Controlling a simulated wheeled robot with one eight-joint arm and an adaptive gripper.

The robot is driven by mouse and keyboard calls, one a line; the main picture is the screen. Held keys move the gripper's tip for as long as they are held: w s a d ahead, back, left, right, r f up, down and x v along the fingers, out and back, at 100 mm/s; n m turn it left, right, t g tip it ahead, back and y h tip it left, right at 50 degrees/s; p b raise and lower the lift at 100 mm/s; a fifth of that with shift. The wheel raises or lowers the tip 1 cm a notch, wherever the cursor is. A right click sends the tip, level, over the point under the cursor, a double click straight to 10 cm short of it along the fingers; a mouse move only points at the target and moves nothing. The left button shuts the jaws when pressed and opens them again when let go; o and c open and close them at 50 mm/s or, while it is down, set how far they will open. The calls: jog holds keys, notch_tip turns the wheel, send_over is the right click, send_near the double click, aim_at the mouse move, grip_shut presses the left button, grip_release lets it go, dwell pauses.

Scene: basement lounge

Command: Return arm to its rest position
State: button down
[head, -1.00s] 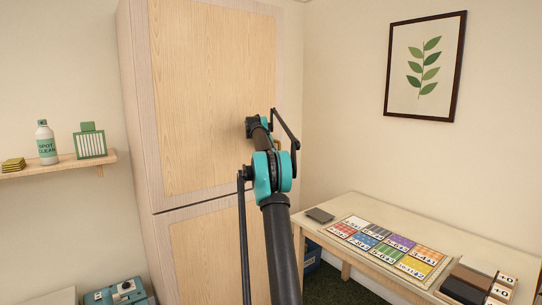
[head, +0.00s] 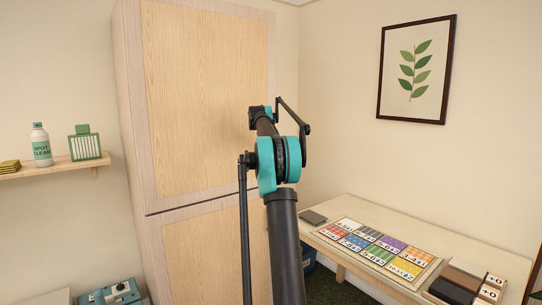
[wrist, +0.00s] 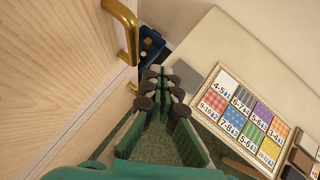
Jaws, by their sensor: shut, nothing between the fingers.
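My gripper (wrist: 160,90) shows in the wrist view with its green fingers together and nothing between them. It hangs over dark green carpet, between a tall wooden cabinet (wrist: 45,75) on the left and a table on the right. In the head view my arm (head: 280,185) reaches up in front of the cabinet (head: 200,95), and my gripper is hidden behind the arm. A brass handle (wrist: 128,32) on the cabinet shows close by in the wrist view, apart from the fingers. Both cabinet doors look shut in the head view.
The pale table (head: 465,262) at right holds a board of coloured number cards (head: 375,248), a grey slab (head: 313,217) and dark trays (head: 455,284). A blue bin (wrist: 150,45) stands beyond my gripper.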

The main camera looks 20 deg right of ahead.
jog(key=s+a+f+m+y, duration=0.2)
jog(key=s+a+f+m, duration=0.55)
jog(key=s+a, duration=0.35)
jog(key=s+a+f+m+y, duration=0.1)
jog(key=s+a+f+m, duration=0.7)
jog(key=s, duration=0.6)
jog(key=s+a+f+m+y, duration=0.1)
jog(key=s+a+f+m, duration=0.2)
jog(key=s+f, duration=0.3)
jog(key=s+a+f+m+g+y, duration=0.1)
jog(key=s+a+f+m, duration=0.3)
jog(key=s, duration=1.1)
jog(key=s+a+f+m+g+y, duration=0.1)
jog(key=s+a+f+m, duration=0.3)
jog(key=s+f, duration=0.5)
jog(key=shift+s+a+f, duration=0.4)
jog(key=shift+s+a, duration=0.55)
jog(key=shift+a, duration=0.3)
